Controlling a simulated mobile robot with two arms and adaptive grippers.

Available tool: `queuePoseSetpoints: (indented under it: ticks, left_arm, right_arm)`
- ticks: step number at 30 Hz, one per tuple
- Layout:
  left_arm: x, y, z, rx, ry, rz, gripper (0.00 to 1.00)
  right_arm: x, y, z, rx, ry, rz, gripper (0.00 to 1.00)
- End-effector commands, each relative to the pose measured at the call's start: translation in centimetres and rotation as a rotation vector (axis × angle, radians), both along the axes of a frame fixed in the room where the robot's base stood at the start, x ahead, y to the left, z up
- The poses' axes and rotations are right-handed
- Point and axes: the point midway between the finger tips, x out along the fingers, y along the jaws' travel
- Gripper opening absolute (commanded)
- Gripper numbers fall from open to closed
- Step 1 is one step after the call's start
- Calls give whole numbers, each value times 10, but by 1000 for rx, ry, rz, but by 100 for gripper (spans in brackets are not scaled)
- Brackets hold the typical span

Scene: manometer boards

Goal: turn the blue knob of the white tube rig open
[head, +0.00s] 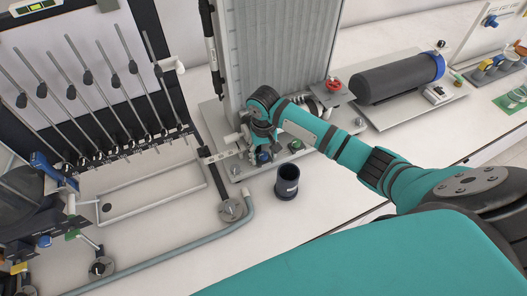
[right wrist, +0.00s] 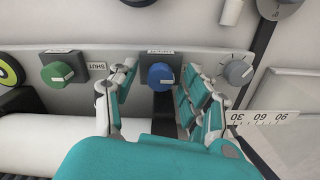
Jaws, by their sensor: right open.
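My right gripper (right wrist: 157,98) is open, with one finger on each side of the blue knob and a visible gap on both sides. In the head view, my right gripper (head: 258,146) reaches down to the base of the upright rig with the pale ribbed tube panel (head: 280,45). The blue knob (head: 263,157) shows just below the fingers there. My left gripper is not in view.
A green knob (right wrist: 57,72) with a SHUT label is left of the blue knob; a grey dial knob (right wrist: 238,72) is right of it. A dark cup (head: 287,182) stands in front of the rig. A tilted tube board (head: 100,80) is at left, a dark cylinder (head: 397,78) at right.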

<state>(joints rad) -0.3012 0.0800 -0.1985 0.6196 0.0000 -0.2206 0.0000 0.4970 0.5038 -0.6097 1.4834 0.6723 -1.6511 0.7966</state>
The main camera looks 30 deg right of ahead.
Motion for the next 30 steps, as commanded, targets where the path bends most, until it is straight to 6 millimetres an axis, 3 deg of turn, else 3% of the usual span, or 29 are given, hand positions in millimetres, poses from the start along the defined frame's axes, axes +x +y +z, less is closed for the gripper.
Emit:
queuePoseSetpoints:
  ticks: [2,13,23,30]
  left_arm:
    - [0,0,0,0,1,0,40]
    - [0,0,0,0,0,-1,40]
    - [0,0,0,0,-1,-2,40]
    - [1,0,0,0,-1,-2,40]
  right_arm:
    - [0,0,0,0,0,0,49]
    - [0,0,1,1,0,0,1]
    - [0,0,1,1,-1,33,0]
    - [1,0,1,0,-1,162,0]
